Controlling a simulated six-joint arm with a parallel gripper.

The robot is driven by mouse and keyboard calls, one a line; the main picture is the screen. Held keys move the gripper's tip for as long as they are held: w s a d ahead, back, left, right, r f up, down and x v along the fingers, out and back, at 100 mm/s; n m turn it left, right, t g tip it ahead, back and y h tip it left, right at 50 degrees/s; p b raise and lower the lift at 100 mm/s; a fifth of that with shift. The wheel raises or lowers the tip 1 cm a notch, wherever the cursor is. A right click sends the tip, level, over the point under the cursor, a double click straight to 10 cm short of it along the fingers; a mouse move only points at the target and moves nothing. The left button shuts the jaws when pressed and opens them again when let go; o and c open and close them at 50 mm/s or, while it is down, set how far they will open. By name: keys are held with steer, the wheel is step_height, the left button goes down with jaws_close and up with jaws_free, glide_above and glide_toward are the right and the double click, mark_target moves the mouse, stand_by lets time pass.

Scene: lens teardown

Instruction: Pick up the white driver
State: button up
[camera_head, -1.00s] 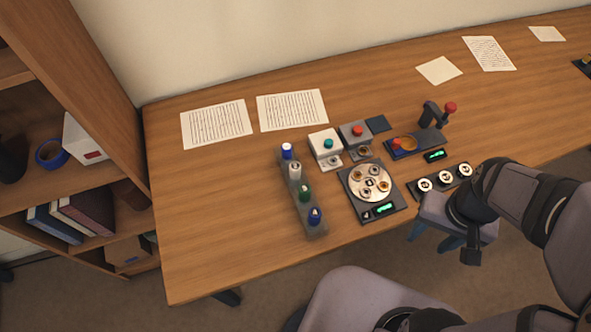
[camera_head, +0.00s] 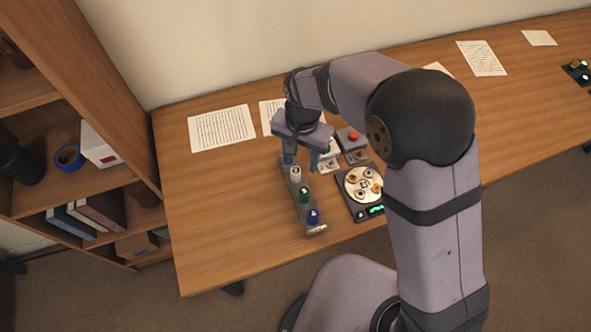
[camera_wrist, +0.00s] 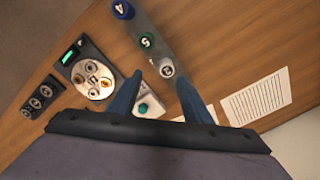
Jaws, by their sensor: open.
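The white driver (camera_head: 295,173) stands upright in a slot of the long grey rack (camera_head: 317,231). It is between the green driver (camera_head: 304,194) and the rack's far end. My gripper (camera_head: 300,161) is open and empty, pointing down above the far end of the rack. In the wrist view the white driver (camera_wrist: 167,68) shows just beyond the fingertips, nearer the right finger. No contact with it is visible.
Another blue driver (camera_head: 313,216) stands at the rack's near end. A round tray with small parts (camera_head: 358,191) is right of the rack. A box with a teal button (camera_wrist: 143,107) lies under my fingers. The table left of the rack is clear.

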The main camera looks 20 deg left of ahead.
mark_target(295, 170)
steer(key=shift+s+a+f, duration=0.1)
steer(key=shift+s+a, duration=0.2)
steer(key=shift+a, duration=0.5)
steer(key=shift+d+f+p, duration=0.15)
steer(key=shift+f+p, duration=1.05)
steer(key=shift+f, duration=0.6)
steer(key=shift+w+f+p, duration=0.15)
steer(key=shift+f+p, duration=0.6)
steer(key=shift+f, duration=1.15)
steer(key=shift+c, duration=0.4)
steer(key=c, duration=1)
